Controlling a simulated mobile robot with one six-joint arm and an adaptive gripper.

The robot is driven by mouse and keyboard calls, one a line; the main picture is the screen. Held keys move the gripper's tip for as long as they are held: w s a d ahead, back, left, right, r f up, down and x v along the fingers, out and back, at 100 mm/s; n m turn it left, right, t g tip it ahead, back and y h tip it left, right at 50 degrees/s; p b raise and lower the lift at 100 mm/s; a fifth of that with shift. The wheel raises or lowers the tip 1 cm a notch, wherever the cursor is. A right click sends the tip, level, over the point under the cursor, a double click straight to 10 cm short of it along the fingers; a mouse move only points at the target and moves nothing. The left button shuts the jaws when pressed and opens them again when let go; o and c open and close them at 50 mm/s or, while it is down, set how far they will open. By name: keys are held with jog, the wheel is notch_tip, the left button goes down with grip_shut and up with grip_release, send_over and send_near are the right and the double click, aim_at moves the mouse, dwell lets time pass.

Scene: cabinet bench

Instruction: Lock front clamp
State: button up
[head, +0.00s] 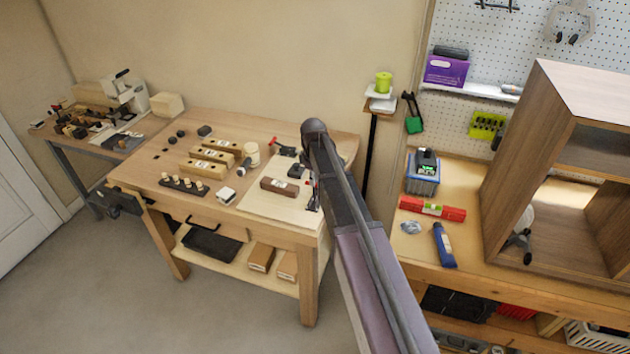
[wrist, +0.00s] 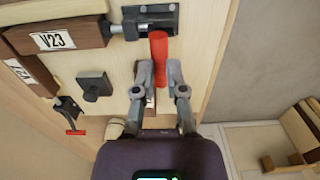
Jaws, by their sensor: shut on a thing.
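The front clamp (wrist: 150,18) is a dark metal toggle clamp with a red handle (wrist: 158,58), at the top centre of the wrist view. Its plunger points left at the end of a brown wooden block labelled V23 (wrist: 80,30). My gripper (wrist: 158,68) is shut on the red handle, one finger on each side. A second clamp (wrist: 68,108) with a red handle is at the left of the wrist view. In the head view the block (head: 280,187) lies on the pale board (head: 262,204); my arm hides my gripper there.
A dark square knob (wrist: 93,85) stands between the two clamps. The workbench (head: 150,180) also carries several yellow-brown blocks, a round jar (head: 252,152) and small dark parts. An open wooden cabinet (head: 530,150) stands on the right bench. The floor between is clear.

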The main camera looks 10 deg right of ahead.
jog(key=shift+s+f, duration=0.1)
dwell(0.3)
jog(key=shift+s+a+f, duration=0.2)
jog(key=shift+s+a, duration=0.05)
jog(key=shift+s, duration=0.15)
jog(key=shift+b, duration=0.3)
jog(key=shift+o, duration=0.2)
jog(key=shift+s+a+f+b, duration=0.3)
jog(key=shift+s+f, duration=0.1)
jog(key=shift+s, duration=0.1)
